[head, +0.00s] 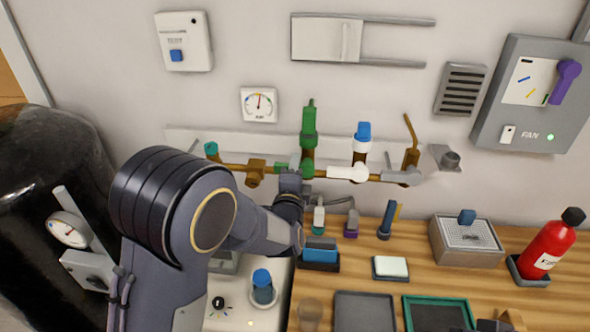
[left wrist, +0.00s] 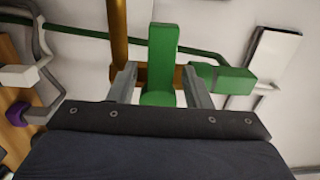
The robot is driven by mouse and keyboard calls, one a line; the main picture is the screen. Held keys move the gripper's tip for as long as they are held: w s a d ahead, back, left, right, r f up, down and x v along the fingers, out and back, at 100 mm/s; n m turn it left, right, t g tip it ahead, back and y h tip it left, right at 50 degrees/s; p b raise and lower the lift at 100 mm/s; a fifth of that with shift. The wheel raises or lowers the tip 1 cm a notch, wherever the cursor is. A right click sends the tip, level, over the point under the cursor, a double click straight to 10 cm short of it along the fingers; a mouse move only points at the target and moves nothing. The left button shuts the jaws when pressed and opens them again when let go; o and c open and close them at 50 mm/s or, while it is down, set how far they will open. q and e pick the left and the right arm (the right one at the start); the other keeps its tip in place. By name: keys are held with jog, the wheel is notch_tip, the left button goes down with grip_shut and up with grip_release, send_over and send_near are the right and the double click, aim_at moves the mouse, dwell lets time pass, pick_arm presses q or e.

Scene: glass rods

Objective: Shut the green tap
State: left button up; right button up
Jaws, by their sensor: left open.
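The green tap (head: 309,122) is on the brass pipe on the wall, with a green part standing upright. My left gripper (head: 296,166) is at the pipe, just below and left of the green tap, and my arm hides part of this area. In the left wrist view, the green handle (left wrist: 163,50) lies between the two grey fingers of the left gripper (left wrist: 160,80). The fingers are apart, with a gap visible beside the handle. A second green part (left wrist: 222,78) is just right of the right finger. My right gripper is not in view.
The wooden bench (head: 400,245) below holds a grey box (head: 467,255) and a red extinguisher (head: 547,250). A dark tank (head: 50,160) stands at left.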

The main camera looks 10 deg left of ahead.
pick_arm(q)
jog(key=s+b, duration=0.1)
jog(key=s, duration=0.6)
jog(key=shift+w, duration=0.1)
jog(key=s+a+f+n+g+h, duration=0.1)
jog(key=s+a+n+g, duration=0.3)
jog(key=s, duration=0.6)
jog(key=s+a+f+n+g+h, duration=0.1)
jog(key=s+a+n+g, duration=0.3)
jog(key=s+n, duration=0.5)
jog(key=s+a+f+n+g+h, duration=0.1)
jog(key=s+a+n+g, duration=0.3)
jog(key=s+n, duration=0.3)
jog(key=s+a, duration=0.1)
jog(key=s, duration=0.3)
jog(key=shift+f+h, duration=0.3)
jog(key=shift+h, duration=0.1)
